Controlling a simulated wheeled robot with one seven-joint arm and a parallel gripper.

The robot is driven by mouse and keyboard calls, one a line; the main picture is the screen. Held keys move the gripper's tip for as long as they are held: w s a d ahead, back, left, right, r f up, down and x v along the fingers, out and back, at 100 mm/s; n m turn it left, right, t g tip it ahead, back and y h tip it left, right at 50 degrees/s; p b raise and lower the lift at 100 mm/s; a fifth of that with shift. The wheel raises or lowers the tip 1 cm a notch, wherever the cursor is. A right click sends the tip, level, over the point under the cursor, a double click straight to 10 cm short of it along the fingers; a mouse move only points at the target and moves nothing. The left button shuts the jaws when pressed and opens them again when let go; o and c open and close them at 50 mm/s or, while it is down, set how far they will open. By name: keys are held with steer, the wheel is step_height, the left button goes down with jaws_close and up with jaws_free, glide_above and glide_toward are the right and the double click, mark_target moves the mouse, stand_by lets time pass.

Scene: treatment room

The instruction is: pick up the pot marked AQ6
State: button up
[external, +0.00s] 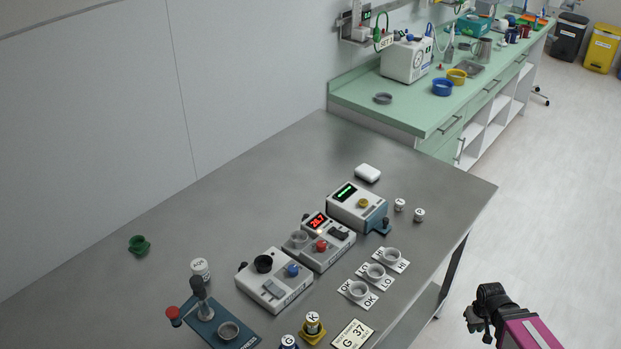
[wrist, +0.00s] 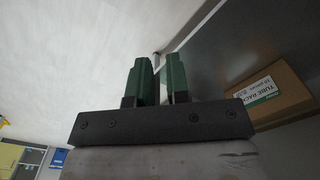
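Several small white pots stand on the grey bench (external: 240,190); no label clearly reads AQ6. Two white-lidded pots, one (external: 400,204) and another (external: 419,215), are near the right edge. A larger white pot (external: 200,269) with unreadable dark marking stands at left, behind the blue stand. A pot marked K (external: 312,322) sits in a yellow holder at the front. Another pot (external: 289,342) is cut by the bottom edge. My gripper (external: 474,322) is off the bench's right side, over the floor. In the wrist view its green fingers (wrist: 159,80) are apart with nothing between them.
Grey-white devices, one (external: 275,280) and one with a green display (external: 357,205), fill the bench middle. Labelled cards with grey rings (external: 375,272) lie right of them. A cardboard tube-rack box (wrist: 270,95) shows in the wrist view. The bench's left rear is mostly clear.

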steer(key=o, duration=1)
steer(key=shift+o, duration=0.2)
